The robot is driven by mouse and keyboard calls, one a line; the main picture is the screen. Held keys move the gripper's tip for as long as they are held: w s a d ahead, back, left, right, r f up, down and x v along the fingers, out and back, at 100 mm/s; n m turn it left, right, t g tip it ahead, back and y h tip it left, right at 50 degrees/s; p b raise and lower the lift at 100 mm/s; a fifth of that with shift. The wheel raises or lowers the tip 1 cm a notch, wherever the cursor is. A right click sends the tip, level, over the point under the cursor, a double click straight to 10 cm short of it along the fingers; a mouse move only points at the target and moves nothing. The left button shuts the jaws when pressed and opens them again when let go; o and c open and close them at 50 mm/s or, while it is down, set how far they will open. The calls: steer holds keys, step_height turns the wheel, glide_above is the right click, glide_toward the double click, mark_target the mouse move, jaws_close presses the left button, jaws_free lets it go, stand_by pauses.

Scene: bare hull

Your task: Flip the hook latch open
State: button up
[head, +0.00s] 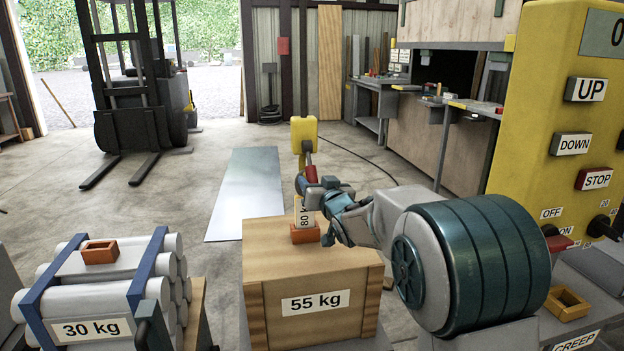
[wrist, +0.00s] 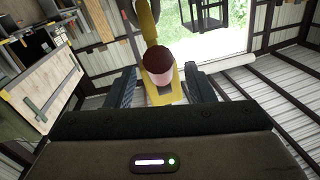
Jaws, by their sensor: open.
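A yellow hook block (head: 303,130) hangs above the wooden crate in the head view. A small red part (head: 310,173), which may be the latch, sits at its lower end. My gripper (head: 311,187) is just below the red part, at the end of my arm. In the wrist view, the open fingers stand to either side of a red-pink cylindrical part (wrist: 157,63), with the yellow hook (wrist: 163,88) behind and below it. I cannot tell whether the fingers touch it. The latch's hinge and exact position are not clear.
A wooden crate marked 55 kg (head: 270,268) stands below my arm, with an orange lug (head: 304,236) on top. A pipe bundle marked 30 kg (head: 75,300) is at left. A yellow control panel (head: 535,100) is at right.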

steer(key=shift+x, duration=1.45)
jaws_close()
steer(key=shift+r+p, duration=0.15)
steer(key=shift+p, duration=0.2)
